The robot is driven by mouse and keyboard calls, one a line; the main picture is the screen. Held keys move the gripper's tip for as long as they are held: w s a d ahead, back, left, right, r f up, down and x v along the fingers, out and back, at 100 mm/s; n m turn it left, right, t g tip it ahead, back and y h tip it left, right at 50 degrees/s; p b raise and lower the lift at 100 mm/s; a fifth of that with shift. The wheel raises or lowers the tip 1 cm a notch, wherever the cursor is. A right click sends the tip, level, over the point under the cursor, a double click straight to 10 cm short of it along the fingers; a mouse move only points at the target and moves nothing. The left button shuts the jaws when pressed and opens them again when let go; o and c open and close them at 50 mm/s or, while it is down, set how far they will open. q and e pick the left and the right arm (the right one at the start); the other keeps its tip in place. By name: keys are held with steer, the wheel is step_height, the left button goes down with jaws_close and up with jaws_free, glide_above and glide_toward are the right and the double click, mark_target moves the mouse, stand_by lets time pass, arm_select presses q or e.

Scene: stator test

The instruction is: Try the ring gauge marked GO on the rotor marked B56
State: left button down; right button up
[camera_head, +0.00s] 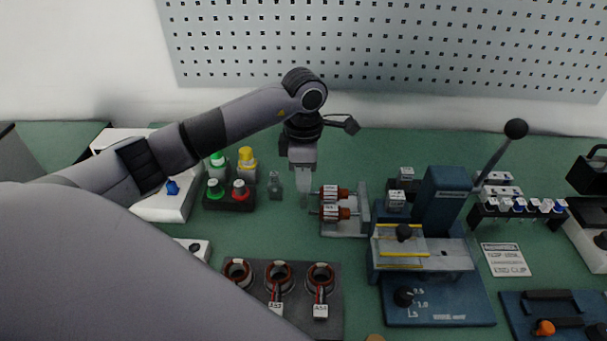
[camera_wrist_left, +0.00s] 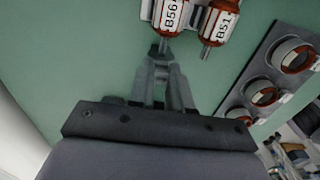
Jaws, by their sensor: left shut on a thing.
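The rotor marked B56 (camera_wrist_left: 171,14) lies beside the rotor marked B51 (camera_wrist_left: 221,22); both have white labels and copper-red windings. In the head view, B56 (camera_head: 335,192) is the rear rotor on a grey holder (camera_head: 345,231). My left gripper (camera_head: 303,198) points down at the left shaft ends. No ring gauge with a readable GO mark shows. My right gripper is out of view.
A black block (camera_head: 229,204) with green-topped and red-topped pieces and several bottles (camera_head: 247,160) stand left of my gripper. A dark tray (camera_head: 331,325) of stators is in front. A blue lever press (camera_head: 440,250) stands right. Green table is clear behind the rotors.

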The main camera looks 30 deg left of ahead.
arm_select(q)
steer(key=shift+w+d+b, duration=0.3)
steer(key=shift+w+d, duration=0.2)
steer(key=shift+d, duration=0.25)
stand_by(2.2)
steer(key=shift+s+a, duration=0.35)
steer(key=shift+a, duration=0.2)
steer(key=shift+s+a, duration=0.3)
steer(key=shift+a, duration=0.2)
stand_by(1.8)
steer(key=shift+r, duration=0.1)
steer(key=shift+r+p, duration=1.6)
steer(key=shift+r, duration=0.8)
